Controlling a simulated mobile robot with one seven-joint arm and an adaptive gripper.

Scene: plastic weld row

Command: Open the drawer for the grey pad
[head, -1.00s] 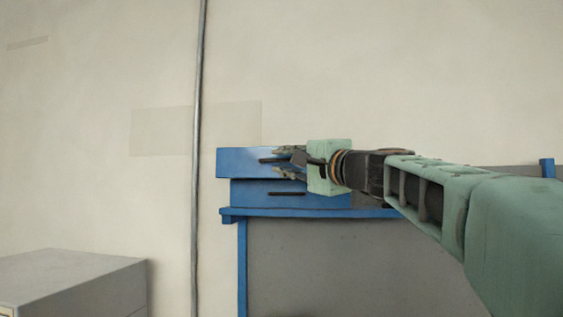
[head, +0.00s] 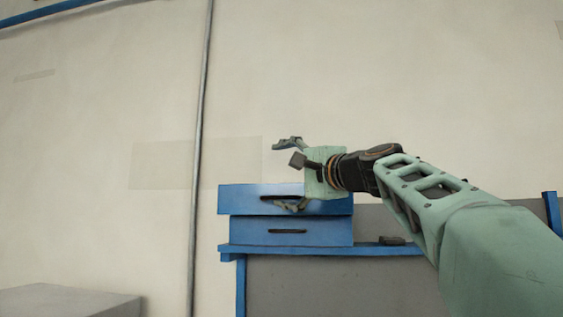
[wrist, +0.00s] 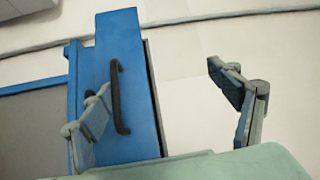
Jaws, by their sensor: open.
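A blue unit with two stacked drawers stands on the bench. The upper drawer (head: 240,200) and lower drawer (head: 315,232) each have a dark bar handle. The upper front reaches further left than the lower; I cannot tell whether it is pulled out. My gripper (head: 288,173) is open and empty. One finger overlaps the upper drawer's front by its handle, the other is above the unit. In the wrist view, a blue front (wrist: 130,55) shows its black handle (wrist: 117,95), with the left finger partly beside it; contact is unclear. No grey pad is identifiable.
A blue-edged bench (head: 320,250) carries the drawers, and a small dark block (head: 392,240) lies right of them. A grey box top (head: 70,300) is at lower left. A vertical pipe (head: 203,130) runs up the wall.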

